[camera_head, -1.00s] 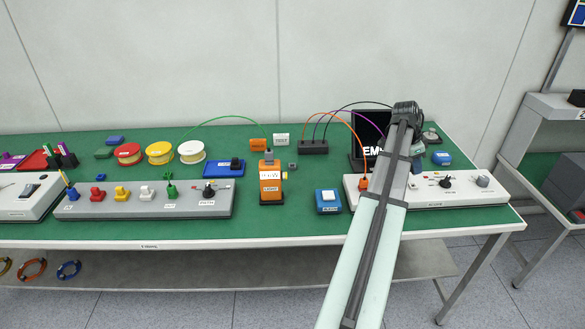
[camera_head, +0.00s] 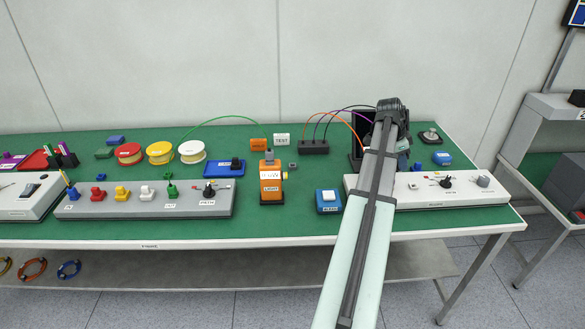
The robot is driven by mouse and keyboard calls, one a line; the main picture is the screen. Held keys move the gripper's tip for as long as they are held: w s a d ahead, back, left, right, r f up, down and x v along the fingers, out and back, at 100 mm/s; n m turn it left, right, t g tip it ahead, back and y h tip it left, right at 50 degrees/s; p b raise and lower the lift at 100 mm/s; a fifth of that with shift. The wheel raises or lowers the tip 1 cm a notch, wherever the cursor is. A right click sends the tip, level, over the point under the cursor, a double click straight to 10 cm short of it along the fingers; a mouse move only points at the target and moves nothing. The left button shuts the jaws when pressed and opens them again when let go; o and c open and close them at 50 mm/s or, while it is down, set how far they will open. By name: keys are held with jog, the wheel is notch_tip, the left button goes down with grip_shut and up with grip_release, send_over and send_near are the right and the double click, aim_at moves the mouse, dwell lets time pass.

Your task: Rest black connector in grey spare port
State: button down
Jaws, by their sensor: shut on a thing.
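My gripper (camera_head: 402,146) is at the far end of my arm, over the back right of the bench. Only a pale part of it shows beside the arm, and its fingertips are hidden. A black cable (camera_head: 350,108) runs from a dark block (camera_head: 313,147) to behind my wrist. The black connector at its end is hidden there, and my gripper is shut on it. I cannot tell whether that block is the grey spare port.
A black screen (camera_head: 362,130) stands behind my arm. A black knob (camera_head: 446,182) is on the white panel. Blue boxes (camera_head: 328,201) (camera_head: 442,158) and an orange device (camera_head: 270,184) stand nearby. Orange and purple cables also leave the dark block.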

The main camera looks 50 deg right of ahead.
jog(key=w+a, duration=0.4)
jog(key=w, duration=0.8)
jog(key=w+a, duration=0.4)
jog(key=w, duration=0.9)
jog(key=w+a, duration=0.5)
jog(key=w, duration=0.7)
jog(key=shift+w, duration=0.4)
dwell(4.3)
